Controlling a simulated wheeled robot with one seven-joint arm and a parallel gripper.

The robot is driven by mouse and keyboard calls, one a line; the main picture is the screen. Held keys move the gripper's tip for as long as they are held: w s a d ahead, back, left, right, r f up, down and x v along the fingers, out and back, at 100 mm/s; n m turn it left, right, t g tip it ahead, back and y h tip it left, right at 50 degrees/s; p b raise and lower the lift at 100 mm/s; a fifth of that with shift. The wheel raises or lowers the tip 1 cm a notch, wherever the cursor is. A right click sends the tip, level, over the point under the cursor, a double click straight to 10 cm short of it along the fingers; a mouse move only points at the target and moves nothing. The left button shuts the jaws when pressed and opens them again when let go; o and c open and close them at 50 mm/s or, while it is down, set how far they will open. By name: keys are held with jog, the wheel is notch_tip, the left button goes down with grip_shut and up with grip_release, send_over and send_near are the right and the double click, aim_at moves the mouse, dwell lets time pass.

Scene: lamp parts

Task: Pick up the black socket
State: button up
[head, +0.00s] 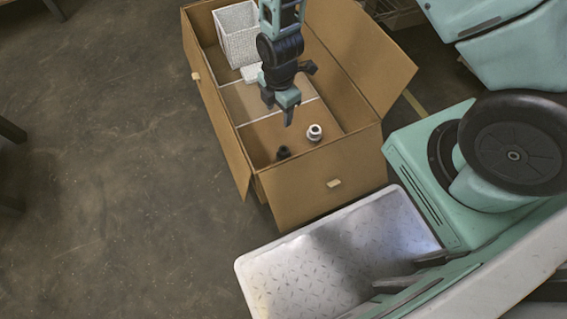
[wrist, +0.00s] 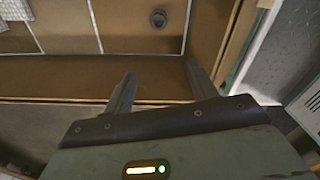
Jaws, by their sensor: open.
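The black socket (head: 283,152) is a small dark piece on the floor of the end compartment of the cardboard box (head: 322,190). In the wrist view a small dark round piece (wrist: 158,18) near the top edge looks like the same socket. My gripper (head: 279,108) is above the box, pointing down, up and away from the socket in the head view. In the wrist view my gripper (wrist: 160,72) has its two fingers apart with nothing between them.
A white ringed part (head: 314,132) lies close to the socket. A white basket (head: 238,38) stands at the box's far end. Thin dividers, box walls and raised flaps (head: 365,45) surround the compartment. A white tray (head: 285,280) is in front of the box.

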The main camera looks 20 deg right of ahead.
jog(key=n+b, duration=0.1)
jog(key=b, duration=0.2)
send_over(283, 150)
jog(key=s, duration=0.1)
notch_tip(283, 150, down, 8)
notch_tip(283, 150, down, 11)
jog(key=b, duration=0.5)
jog(key=shift+s+d, duration=0.1)
jog(key=f+b, duration=0.1)
jog(key=f, duration=0.1)
jog(key=f+b, duration=0.3)
jog(key=shift+a+f, duration=0.3)
jog(key=c, duration=0.8)
jog(key=shift+o, duration=0.2)
